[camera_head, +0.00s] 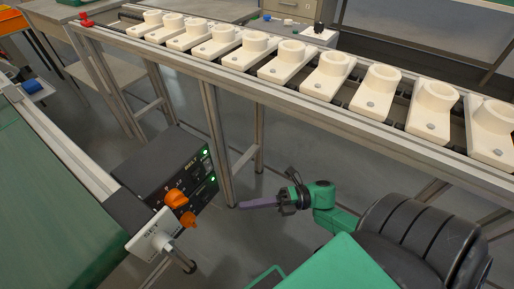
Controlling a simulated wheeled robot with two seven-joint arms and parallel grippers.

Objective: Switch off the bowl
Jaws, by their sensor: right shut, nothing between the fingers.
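A dark control box (160,165) stands at the left centre, with printed labels and lit green lamps (206,153) on its front. Two orange knobs, an upper one (176,198) and a lower one (188,219), stick out at its front. I cannot read their settings. A white plate (152,236) with a metal stub is in front of and below the box. I cannot make out a bowl. My right gripper (243,205) is shut and empty, pointing left, to the right of the box and apart from the knobs. My left gripper is not in view.
A rail conveyor (300,101) carrying several white sockets (328,76) crosses the back, on metal legs. A green-topped surface (40,205) with a metal edge fills the left. A red button (86,20) sits at the conveyor's far left end. Grey floor shows between.

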